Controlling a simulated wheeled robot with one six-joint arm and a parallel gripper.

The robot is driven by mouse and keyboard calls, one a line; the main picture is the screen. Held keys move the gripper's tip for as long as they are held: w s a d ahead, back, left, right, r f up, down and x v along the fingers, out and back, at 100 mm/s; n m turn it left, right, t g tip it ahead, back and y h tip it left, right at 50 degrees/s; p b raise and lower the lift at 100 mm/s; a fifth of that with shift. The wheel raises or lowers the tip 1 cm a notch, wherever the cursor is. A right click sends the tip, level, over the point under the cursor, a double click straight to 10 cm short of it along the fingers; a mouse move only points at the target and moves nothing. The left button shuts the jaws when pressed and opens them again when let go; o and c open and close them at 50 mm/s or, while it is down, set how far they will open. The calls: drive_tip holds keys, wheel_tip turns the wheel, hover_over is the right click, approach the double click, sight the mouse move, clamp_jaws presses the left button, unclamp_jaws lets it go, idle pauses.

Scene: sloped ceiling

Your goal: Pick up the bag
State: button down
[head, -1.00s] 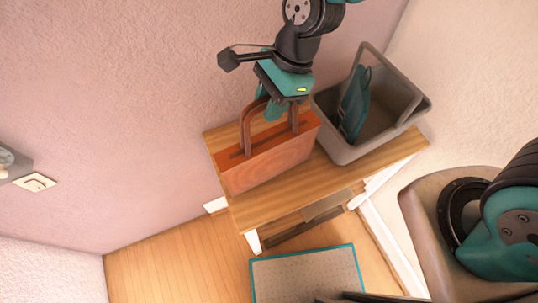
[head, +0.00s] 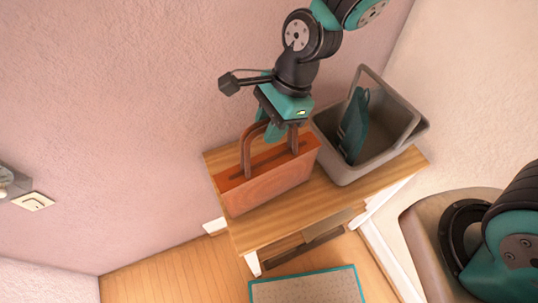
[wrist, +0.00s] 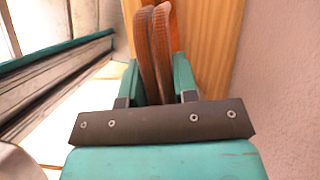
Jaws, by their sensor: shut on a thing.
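The bag (head: 268,181) is orange-brown with brown handles and stands upright on a small wooden table (head: 330,197). My gripper (head: 284,132) is at the top of the bag, over its handles. In the wrist view, my gripper (wrist: 156,85) has its teal fingers on either side of the two brown handle straps (wrist: 152,45), shut on them. The bag's underside is hidden in the head view, so I cannot tell whether it still touches the table top.
A grey basket (head: 365,125) with a dark teal thing (head: 353,125) in it stands right beside the bag. A wall rises close behind the table. A light mat with a teal border (head: 308,288) lies on the floor in front.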

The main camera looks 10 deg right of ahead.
drive_tip(key=shift+r, duration=0.15)
wheel_tip(320, 180, up, 20)
drive_tip(key=b, duration=0.1)
drive_tip(key=shift+r, duration=0.2)
idle(0.9)
